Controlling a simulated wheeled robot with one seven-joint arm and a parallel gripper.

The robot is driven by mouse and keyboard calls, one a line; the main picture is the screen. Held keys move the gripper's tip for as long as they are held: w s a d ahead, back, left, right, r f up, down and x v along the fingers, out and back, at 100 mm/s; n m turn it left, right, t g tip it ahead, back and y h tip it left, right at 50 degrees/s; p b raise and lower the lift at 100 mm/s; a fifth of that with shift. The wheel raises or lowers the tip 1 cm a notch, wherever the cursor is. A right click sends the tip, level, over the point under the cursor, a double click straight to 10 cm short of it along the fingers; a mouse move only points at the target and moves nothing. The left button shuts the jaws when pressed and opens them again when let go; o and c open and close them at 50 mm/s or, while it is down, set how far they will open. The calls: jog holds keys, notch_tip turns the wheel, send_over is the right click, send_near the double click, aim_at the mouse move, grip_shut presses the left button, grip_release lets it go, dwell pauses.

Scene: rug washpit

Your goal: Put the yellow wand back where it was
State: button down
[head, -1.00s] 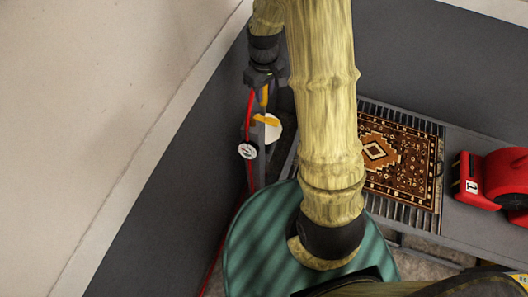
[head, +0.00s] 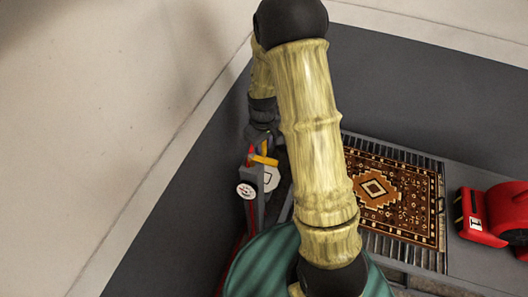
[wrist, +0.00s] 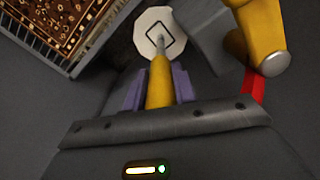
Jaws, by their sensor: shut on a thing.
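My gripper (head: 263,140) is shut on the yellow wand (wrist: 159,85). In the wrist view the wand lies between the purple finger pads, and its thin grey end points at a white plate with a black diamond (wrist: 159,32). In the head view a short length of the wand (head: 265,147) shows below my gripper, and the white plate (head: 271,179) is just below it. I cannot tell whether the wand touches the plate or the post. A second yellow part (wrist: 260,25) with a grey end is at the right in the wrist view.
A grey post with a round white dial (head: 246,191) and a red hose (wrist: 257,85) stands close by. A patterned rug (head: 398,200) lies on a slatted rack to the right. A red blower (head: 497,215) sits further right. A dark wall is close behind.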

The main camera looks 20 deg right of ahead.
aim_at(263, 152)
notch_tip(263, 152, down, 4)
jog(key=shift+r, duration=0.25)
jog(key=shift+f, duration=0.3)
jog(key=c, duration=1.1)
grip_release()
jog(key=shift+r, duration=0.15)
notch_tip(263, 152, up, 12)
jog(key=shift+r, duration=0.1)
jog(key=shift+s, duration=0.1)
